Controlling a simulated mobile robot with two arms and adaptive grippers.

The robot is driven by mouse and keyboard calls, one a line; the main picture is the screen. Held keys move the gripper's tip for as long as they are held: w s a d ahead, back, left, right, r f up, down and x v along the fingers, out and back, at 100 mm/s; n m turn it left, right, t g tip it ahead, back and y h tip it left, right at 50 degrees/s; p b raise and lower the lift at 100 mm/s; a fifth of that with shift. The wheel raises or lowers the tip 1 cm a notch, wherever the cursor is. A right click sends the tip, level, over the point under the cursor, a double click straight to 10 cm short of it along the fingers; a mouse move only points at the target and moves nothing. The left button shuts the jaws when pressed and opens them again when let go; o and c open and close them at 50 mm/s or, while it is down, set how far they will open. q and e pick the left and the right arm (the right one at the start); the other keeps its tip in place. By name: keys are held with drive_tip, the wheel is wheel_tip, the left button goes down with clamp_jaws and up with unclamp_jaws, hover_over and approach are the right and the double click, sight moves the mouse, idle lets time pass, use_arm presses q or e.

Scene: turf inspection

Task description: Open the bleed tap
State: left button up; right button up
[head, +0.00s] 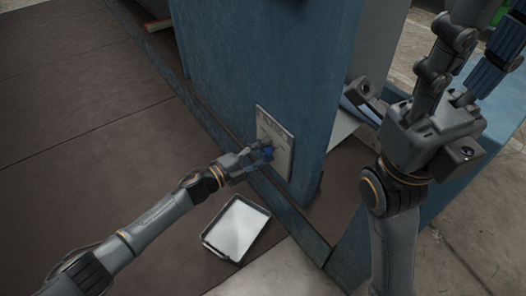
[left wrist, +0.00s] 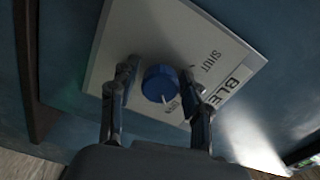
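The bleed tap is a round blue knob (head: 267,153) on a pale plate (head: 277,135) fixed to the blue panel. In the left wrist view the knob (left wrist: 160,84) sits on the plate (left wrist: 150,30), which reads SHUT and BLE..., with a small, hard-to-read word beside the knob. A white pointer mark on the knob faces the lower edge of the picture, near that small word. My left gripper (left wrist: 162,80) is open, one finger on each side of the knob, with narrow gaps visible. My right gripper (head: 487,32) is open and empty, raised at the right, away from the tap.
A grey tray with a white inside (head: 236,229) lies on the floor below the plate. The blue panel (head: 262,55) stands on a blue base edge close to my left gripper.

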idle(0.3)
use_arm(q)
drive_tip(key=shift+s+a, duration=0.15)
drive_tip(key=shift+a, duration=0.15)
drive_tip(key=v, duration=1.1)
drive_tip(key=shift+s+a, duration=0.1)
